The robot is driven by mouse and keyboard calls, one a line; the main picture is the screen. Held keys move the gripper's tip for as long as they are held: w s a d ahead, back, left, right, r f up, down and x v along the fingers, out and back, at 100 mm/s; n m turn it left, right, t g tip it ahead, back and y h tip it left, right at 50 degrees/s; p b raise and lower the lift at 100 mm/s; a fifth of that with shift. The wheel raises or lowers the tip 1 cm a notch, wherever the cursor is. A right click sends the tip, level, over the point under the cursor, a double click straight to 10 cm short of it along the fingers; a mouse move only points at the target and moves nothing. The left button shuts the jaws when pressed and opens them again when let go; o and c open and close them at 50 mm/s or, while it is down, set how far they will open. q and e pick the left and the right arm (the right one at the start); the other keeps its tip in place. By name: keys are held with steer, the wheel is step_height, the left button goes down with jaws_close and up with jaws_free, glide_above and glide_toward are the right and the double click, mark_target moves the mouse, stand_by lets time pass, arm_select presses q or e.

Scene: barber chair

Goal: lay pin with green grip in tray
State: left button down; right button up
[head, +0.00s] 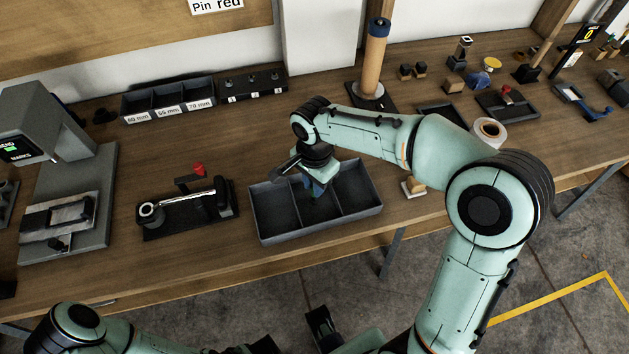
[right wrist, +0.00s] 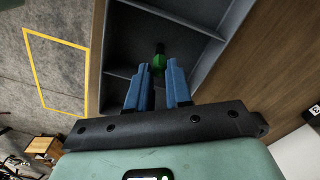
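The tray (head: 262,219) is a dark grey box with three compartments at the front edge of the bench. My right gripper (head: 316,190) points down into its middle compartment. In the right wrist view the blue fingers (right wrist: 157,76) close around the pin with green grip (right wrist: 158,63), whose dark end points away towards the tray floor. I cannot tell whether the pin touches the floor. The tray walls (right wrist: 97,60) also show there. A dark part, seemingly my left gripper (head: 322,325), is low in front of the bench; its fingers are unclear.
A fixture with a metal arm and red knob (head: 198,169) stands left of the tray. Labelled bins (head: 170,100) stand behind. A small wooden-topped block (head: 415,187) lies just right of the tray. A grey machine (head: 50,120) is at far left.

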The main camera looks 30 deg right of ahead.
steer(key=shift+o, duration=1.3)
steer(key=shift+r, duration=0.25)
step_height(320, 180, up, 12)
steer(key=p, duration=0.2)
